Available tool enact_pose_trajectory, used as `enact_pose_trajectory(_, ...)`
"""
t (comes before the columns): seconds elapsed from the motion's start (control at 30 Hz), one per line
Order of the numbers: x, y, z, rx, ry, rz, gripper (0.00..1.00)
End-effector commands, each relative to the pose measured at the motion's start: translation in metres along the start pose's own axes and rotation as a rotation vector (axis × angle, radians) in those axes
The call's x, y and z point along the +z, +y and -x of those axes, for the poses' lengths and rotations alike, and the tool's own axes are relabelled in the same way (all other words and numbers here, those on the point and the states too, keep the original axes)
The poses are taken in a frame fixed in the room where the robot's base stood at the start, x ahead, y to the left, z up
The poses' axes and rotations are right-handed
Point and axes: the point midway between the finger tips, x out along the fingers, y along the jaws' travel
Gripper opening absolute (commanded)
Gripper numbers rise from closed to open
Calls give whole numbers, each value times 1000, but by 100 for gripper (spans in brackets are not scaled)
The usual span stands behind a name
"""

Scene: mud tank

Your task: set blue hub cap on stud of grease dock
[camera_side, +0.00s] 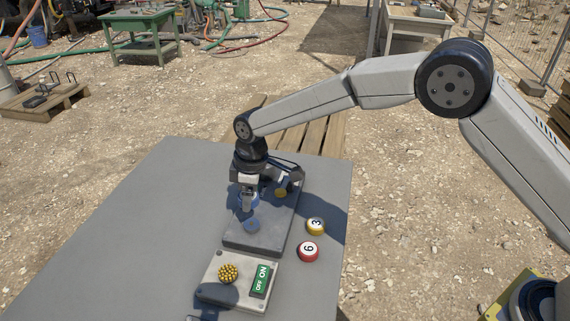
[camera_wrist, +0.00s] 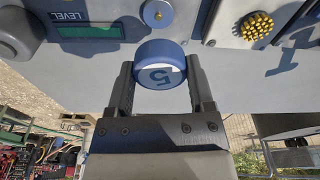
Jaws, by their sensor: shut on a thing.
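The blue hub cap (camera_wrist: 160,65), marked with a 5, is between the two fingertips of my gripper (camera_wrist: 161,85) in the wrist view. My gripper is shut on it. In the side view my gripper (camera_side: 248,192) points down over the dark grey grease dock (camera_side: 268,238), with the blue cap (camera_side: 248,201) at its tips. A blue round seat (camera_side: 251,225) lies on the dock below the cap. The wrist view shows a blue disc with a small metal stud (camera_wrist: 157,13) just beyond the cap, apart from it in the picture. The exact height gap is unclear.
A yellow ball marked 3 (camera_side: 315,226) and a red one marked 6 (camera_side: 308,251) lie right of the dock. A pale plate (camera_side: 212,291) with a yellow knobbly dome and green sign stands in front.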

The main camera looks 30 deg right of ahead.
Motion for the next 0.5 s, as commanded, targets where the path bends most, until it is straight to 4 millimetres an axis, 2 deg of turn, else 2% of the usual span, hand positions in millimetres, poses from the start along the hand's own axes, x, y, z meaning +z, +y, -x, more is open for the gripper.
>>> enact_pose_trajectory(0.5,5,0,-33,-1,-2,0,9)
